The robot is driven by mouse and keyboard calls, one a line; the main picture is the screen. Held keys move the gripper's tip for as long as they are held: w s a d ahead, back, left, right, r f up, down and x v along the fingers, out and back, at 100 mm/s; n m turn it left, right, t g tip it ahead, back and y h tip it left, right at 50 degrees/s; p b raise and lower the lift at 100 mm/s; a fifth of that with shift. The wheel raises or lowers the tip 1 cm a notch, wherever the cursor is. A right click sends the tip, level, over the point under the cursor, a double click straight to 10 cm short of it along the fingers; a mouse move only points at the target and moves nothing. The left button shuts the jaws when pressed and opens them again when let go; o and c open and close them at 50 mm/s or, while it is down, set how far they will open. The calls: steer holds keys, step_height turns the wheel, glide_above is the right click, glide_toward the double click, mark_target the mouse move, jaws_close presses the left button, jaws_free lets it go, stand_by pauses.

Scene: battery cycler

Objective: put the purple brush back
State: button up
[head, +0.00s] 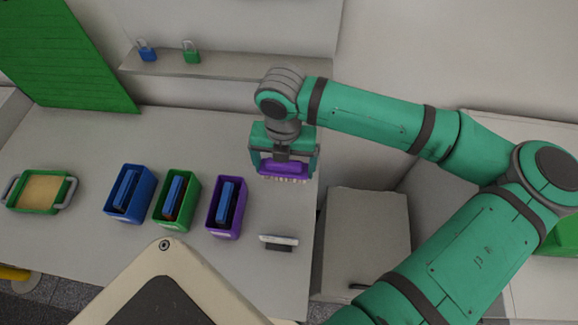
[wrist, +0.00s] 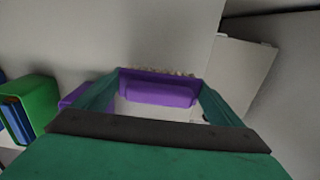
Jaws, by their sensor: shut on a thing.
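My gripper (head: 286,163) is shut on the purple brush (head: 284,169) and holds it above the right part of the table. The brush's pale bristles point down in the head view. In the wrist view the purple brush (wrist: 158,94) lies between the two fingers of my gripper (wrist: 155,100). A purple bin (head: 227,206) stands on the table to the left of and in front of the brush, with a dark and blue item inside. Part of a purple thing, likely this bin, shows behind the left finger in the wrist view.
A green bin (head: 177,200) and a blue bin (head: 130,193) stand left of the purple one, with blue items inside. A green tray (head: 41,191) is at far left. A small white-topped holder (head: 279,242) sits near the right edge. Padlocks (head: 191,51) are on the back shelf.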

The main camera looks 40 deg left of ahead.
mark_target(286, 173)
steer(key=f, duration=0.1)
steer(key=w+f, duration=0.1)
steer(key=f, duration=0.1)
steer(key=shift+w+d+f, duration=0.1)
steer(key=shift+f, duration=0.25)
steer(key=shift+s, duration=0.4)
steer(key=shift+f, duration=0.3)
steer(key=shift+f, duration=0.15)
steer(key=o, duration=0.8)
steer(key=shift+f, duration=0.15)
steer(key=shift+r, duration=0.3)
step_height(286, 173, up, 13)
steer(key=shift+w+f, duration=0.1)
steer(key=shift+f, duration=0.1)
steer(key=shift+w, duration=0.1)
